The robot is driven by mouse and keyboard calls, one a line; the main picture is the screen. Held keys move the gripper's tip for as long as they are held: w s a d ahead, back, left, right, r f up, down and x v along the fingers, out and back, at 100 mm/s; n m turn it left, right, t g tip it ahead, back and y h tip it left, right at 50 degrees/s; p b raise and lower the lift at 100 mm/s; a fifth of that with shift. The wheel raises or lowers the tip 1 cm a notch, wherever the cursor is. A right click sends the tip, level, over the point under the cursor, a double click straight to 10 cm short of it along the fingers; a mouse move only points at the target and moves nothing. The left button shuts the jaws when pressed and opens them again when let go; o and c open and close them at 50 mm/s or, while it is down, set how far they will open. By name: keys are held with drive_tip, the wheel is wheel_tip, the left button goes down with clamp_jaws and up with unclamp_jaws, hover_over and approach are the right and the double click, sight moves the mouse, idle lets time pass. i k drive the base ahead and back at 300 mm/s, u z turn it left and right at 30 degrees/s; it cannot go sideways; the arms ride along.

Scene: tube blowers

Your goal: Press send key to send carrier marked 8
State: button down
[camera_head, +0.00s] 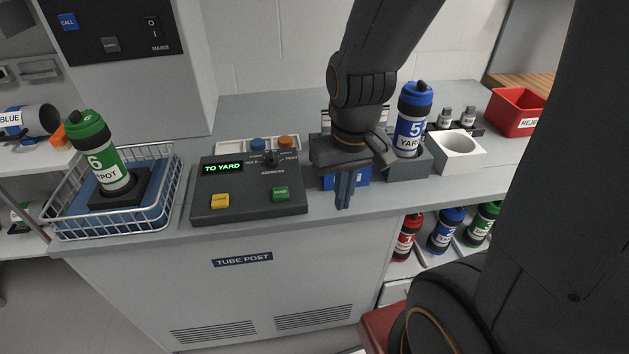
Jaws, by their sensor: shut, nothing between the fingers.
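The dark console (250,211) on the counter has a display (222,167) reading "TO YARD". Its green key (280,194) seems to be labelled SEND, and a yellow key (220,201) is to its left. My gripper (343,205) is shut and empty, fingers pointing down, to the right of the console and apart from the green key. I see no carrier marked 8. A blue carrier marked 5 YARD (410,122) stands in a grey holder (408,166) right of my gripper. A green carrier marked 6 (92,150) stands in a wire basket (160,214) at left.
A blue item (359,178) is partly hidden behind my gripper. Several carriers sit on a shelf below, including a blue one (446,231). The mains panel (110,25) is at upper left.

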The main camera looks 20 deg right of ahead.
sight(279, 194)
drive_tip(key=z, duration=1)
drive_tip(key=k, duration=1.1)
drive_tip(key=u, duration=1.25)
drive_tip(key=i, duration=0.5)
drive_tip(key=u, duration=0.05)
